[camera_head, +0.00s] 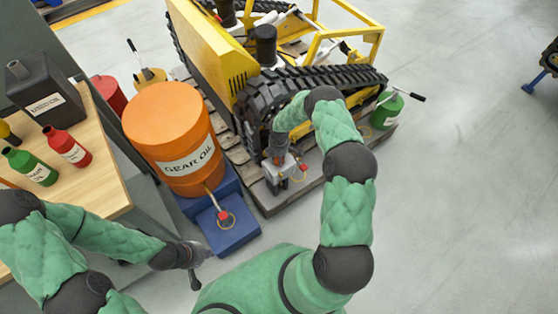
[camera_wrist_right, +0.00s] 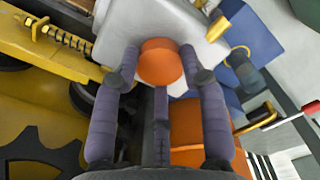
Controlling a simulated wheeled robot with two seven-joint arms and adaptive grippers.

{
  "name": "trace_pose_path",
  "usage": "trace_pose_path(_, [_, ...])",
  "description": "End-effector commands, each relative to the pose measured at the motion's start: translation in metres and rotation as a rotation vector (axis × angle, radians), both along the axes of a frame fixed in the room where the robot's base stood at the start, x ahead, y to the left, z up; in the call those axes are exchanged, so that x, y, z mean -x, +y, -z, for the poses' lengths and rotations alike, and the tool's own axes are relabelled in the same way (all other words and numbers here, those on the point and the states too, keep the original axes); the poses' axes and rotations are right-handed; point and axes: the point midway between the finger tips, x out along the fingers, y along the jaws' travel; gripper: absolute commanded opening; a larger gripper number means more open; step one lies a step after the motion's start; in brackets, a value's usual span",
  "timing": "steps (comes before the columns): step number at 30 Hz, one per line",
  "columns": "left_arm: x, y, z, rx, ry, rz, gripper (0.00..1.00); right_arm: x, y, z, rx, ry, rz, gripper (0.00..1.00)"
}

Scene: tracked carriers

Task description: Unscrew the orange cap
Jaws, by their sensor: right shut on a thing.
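The orange cap (camera_wrist_right: 160,62) sits on a pale grey-white container (camera_wrist_right: 128,28) in the right wrist view. My right gripper (camera_wrist_right: 162,75) has its fingers on both sides of the cap and is shut on it. In the head view my right gripper (camera_head: 279,160) points down at the pale container (camera_head: 277,180) beside the track; the cap is hidden there. My left gripper (camera_head: 200,265) is at the lower left, empty, its fingers apart, near the blue base and away from the cap.
An orange gear oil drum (camera_head: 168,125) stands on a blue base (camera_head: 222,228) left of the container. A yellow tracked machine (camera_head: 215,55) rests on a wooden pallet behind. A wooden table (camera_head: 104,170) with bottles is at the left.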

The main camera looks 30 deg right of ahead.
Motion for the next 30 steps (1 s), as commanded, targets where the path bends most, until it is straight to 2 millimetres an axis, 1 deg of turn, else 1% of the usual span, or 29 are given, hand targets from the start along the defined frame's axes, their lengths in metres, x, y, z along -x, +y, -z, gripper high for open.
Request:
trace_pose_path(3, [0.0,0.0,0.0001,0.0,0.0,0.0,0.0,0.0016,0.0012,0.0015,-0.002,0.003,-0.028,0.15])
trace_pose_path(10, [0.0,0.0,0.0002,0.0,0.0,0.0,0.0,0.0018,0.0013,0.0016,-0.002,0.003,-0.029,0.15])
trace_pose_path(13, [0.0,0.0,0.0002,0.0,0.0,0.0,0.0,0.0019,0.0013,0.0017,-0.002,0.003,-0.073,0.15])
trace_pose_path(30, [0.0,0.0,0.0002,0.0,0.0,0.0,0.0,0.0024,0.0016,0.0021,-0.004,0.004,-0.733,0.15])
